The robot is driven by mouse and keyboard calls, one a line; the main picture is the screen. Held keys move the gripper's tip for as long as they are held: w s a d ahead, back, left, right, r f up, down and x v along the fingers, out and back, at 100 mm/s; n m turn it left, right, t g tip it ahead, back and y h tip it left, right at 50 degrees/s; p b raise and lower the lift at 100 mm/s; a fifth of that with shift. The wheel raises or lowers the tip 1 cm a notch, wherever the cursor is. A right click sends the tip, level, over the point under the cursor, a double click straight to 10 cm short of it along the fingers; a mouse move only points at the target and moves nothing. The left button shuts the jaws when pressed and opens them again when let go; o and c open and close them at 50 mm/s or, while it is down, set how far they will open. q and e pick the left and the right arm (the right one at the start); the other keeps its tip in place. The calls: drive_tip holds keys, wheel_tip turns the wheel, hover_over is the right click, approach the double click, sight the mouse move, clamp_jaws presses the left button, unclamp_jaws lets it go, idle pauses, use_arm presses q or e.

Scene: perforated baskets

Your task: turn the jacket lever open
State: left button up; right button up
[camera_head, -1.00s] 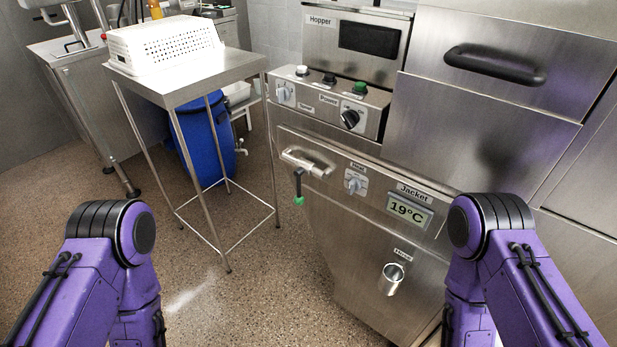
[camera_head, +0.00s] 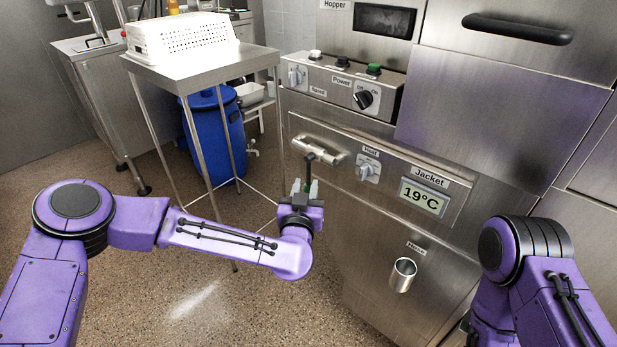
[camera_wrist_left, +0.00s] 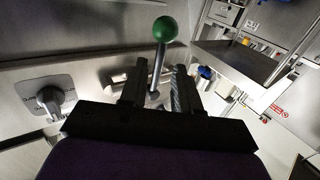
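The jacket lever (camera_head: 311,160) is a dark rod hanging from a silver valve (camera_head: 320,148) on the machine's front panel. In the left wrist view the lever (camera_wrist_left: 158,62) has a green ball at its end. My left gripper (camera_head: 304,187) is at the lever's lower part, which it mostly hides in the head view. In the wrist view the fingers of this gripper (camera_wrist_left: 155,80) are apart, one on each side of the rod, with gaps visible. My right gripper is out of view; only my right arm shows.
The panel carries a Heat knob (camera_head: 368,168), a Jacket display (camera_head: 424,198) reading 19°C and a metal cup-like holder (camera_head: 403,274). A steel table (camera_head: 200,68) with a white perforated basket (camera_head: 182,38) stands left, beside a blue barrel (camera_head: 212,135).

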sight(308, 178)
use_arm(q)
drive_tip(key=w, duration=0.5)
drive_tip(key=shift+d, duration=0.15)
drive_tip(key=shift+s, duration=0.1)
drive_tip(key=shift+c, duration=0.3)
clamp_jaws()
